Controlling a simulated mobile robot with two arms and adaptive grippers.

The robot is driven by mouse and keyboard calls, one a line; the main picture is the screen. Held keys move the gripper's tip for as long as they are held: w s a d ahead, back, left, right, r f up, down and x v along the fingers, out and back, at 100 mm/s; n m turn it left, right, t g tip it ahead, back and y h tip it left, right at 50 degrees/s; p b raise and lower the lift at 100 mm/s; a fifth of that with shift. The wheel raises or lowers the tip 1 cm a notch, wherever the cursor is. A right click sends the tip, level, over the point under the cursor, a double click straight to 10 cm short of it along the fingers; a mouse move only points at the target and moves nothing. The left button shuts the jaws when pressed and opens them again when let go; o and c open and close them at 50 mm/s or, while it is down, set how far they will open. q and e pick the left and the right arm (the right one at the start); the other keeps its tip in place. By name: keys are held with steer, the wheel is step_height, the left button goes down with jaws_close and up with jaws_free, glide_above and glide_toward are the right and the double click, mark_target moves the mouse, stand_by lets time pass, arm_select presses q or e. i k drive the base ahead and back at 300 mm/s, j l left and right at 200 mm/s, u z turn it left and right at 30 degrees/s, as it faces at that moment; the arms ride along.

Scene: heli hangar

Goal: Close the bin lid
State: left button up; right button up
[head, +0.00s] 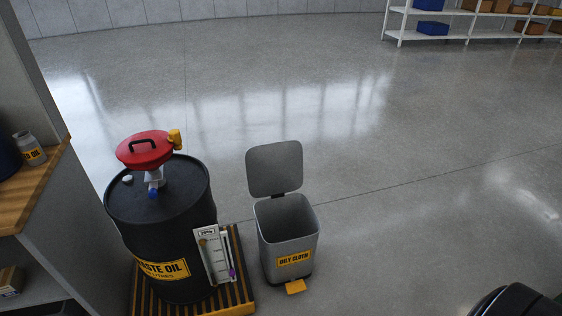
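The grey bin (288,240) stands on the floor near the middle of the head view. It carries a yellow label reading "OILY CLOTH" and has a yellow pedal (295,287) at its front base. Its grey lid (275,168) is open, standing upright at the back on a dark hinge. The inside looks empty as far as I can see. Neither of my grippers is in view.
A black waste oil drum (158,228) with a red funnel (145,149) stands left of the bin on a yellow-and-black striped pallet (240,275). A wooden-topped bench (38,180) is at the left edge. White shelves (455,38) stand far back.

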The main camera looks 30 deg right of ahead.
mark_target(275, 167)
steer(key=i+l+z, duration=0.1)
steer(key=l+z, duration=0.35)
steer(key=i+l+z, duration=0.15)
steer(key=z, duration=0.25)
steer(key=i+l+z, duration=0.2)
steer(key=l+z, duration=0.25)
steer(key=i+l+z, duration=0.1)
steer(key=i+z, duration=0.15)
steer(key=z, duration=0.2)
steer(key=i+l+z, duration=0.35)
steer(key=i+z, duration=0.35)
steer(key=i+u, duration=0.4)
steer(key=i, duration=0.15)
steer(key=i+l+u, duration=0.35)
steer(key=i, duration=0.2)
steer(key=i+j+u, duration=0.15)
steer(key=i+u, duration=0.15)
steer(key=u, duration=0.2)
steer(key=i+u, duration=0.45)
steer(key=i+l+u, duration=0.1)
steer(key=u, duration=0.4)
steer(key=i+l+u, duration=0.3)
steer(key=u, duration=0.2)
steer(key=i+l+u, duration=0.35)
steer(key=u, duration=0.15)
